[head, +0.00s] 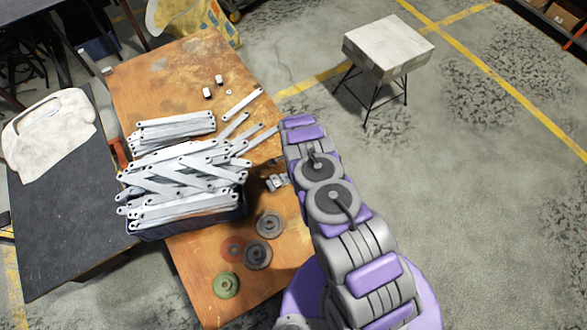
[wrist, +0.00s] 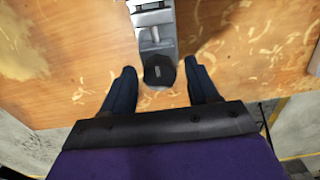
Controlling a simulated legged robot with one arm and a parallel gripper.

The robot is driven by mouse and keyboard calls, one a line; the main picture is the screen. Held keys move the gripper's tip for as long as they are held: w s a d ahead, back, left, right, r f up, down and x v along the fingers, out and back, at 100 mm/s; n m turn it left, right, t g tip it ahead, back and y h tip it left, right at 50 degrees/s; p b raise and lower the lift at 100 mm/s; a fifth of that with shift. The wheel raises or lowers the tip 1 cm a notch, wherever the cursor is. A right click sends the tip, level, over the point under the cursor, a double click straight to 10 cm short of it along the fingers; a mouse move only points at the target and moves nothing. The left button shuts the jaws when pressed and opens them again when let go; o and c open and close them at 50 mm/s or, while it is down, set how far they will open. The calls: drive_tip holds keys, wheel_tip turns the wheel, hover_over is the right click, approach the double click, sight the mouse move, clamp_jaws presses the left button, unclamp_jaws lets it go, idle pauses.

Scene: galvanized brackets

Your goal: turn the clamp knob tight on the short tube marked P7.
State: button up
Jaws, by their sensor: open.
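In the wrist view, a dark, faceted knob (wrist: 159,72) sits at the near end of a grey metal clamp or tube piece (wrist: 153,22) over the wooden table. I cannot read a P7 mark on it. My gripper (wrist: 159,68) is open, with one dark finger on each side of the knob and a gap on both sides. The fingers do not appear to touch it. In the head view, a small metal fitting (head: 277,183) lies at the table's right edge beside my arm. My gripper's fingers are hidden there.
The wooden table (head: 150,72) carries a dark crate (head: 190,226) heaped with galvanized brackets (head: 180,180). Grey discs (head: 258,254) and a green disc (head: 226,285) lie at its near end. A stool (head: 388,48) stands at the back right on open concrete floor.

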drive_tip(key=n, duration=0.7)
drive_tip(key=shift+c, duration=0.2)
drive_tip(key=c, duration=0.9)
drive_tip(key=m, duration=0.8)
drive_tip(key=shift+b, duration=0.3)
drive_tip(key=m, duration=0.5)
drive_tip(key=shift+s+f, duration=0.1)
drive_tip(key=m+b, duration=0.1)
drive_tip(key=m, duration=0.4)
drive_tip(key=shift+d, duration=0.1)
